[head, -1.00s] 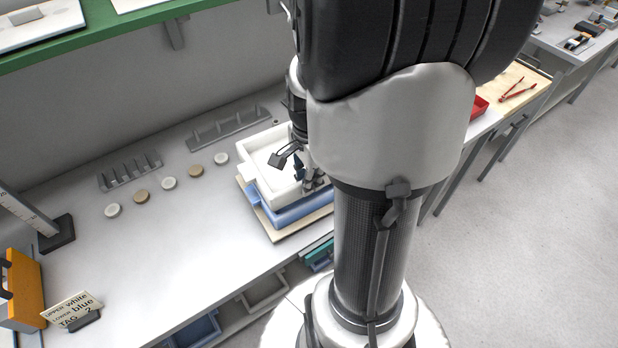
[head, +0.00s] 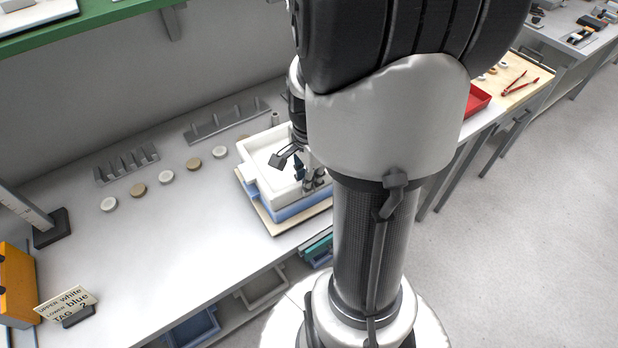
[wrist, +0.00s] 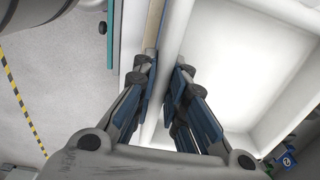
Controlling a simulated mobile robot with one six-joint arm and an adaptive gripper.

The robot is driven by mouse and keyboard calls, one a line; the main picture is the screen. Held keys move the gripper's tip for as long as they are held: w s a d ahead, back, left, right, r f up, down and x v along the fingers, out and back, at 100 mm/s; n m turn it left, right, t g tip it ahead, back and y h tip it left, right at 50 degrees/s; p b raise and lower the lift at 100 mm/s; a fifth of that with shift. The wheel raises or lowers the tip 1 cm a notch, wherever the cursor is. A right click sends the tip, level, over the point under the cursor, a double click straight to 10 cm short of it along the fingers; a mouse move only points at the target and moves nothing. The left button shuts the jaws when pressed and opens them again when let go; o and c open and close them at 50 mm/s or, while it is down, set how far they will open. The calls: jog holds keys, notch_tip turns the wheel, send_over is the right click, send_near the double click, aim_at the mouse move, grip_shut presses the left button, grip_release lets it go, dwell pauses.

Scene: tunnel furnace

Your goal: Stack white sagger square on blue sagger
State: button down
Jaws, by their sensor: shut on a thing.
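The white sagger (head: 252,157), a square open tray, sits over the blue sagger (head: 284,212) in the head view. The blue one shows as a band below it, on a pale board (head: 262,218). My arm hides the right part of both. My gripper (head: 312,178) is at the white sagger's near right wall. In the wrist view my gripper (wrist: 163,85) is shut on that white wall, one finger inside and one outside, with the white sagger's empty floor (wrist: 240,60) to the right. I cannot tell whether the two saggers touch or are fully square.
A row of several round discs (head: 165,177) and two slotted grey racks (head: 127,164) lie left of the saggers. A sign (head: 68,303) reads upper white, lower blue, tag 2. A red tray (head: 476,100) is at right.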

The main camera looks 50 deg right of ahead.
jog(key=shift+w+f+b, duration=0.1)
jog(key=shift+f+b, duration=0.2)
jog(key=shift+f, duration=0.05)
dwell(0.3)
jog(key=c, duration=1.5)
grip_release()
jog(key=shift+c, duration=0.2)
notch_tip(320, 180, up, 12)
jog(key=shift+s, duration=0.2)
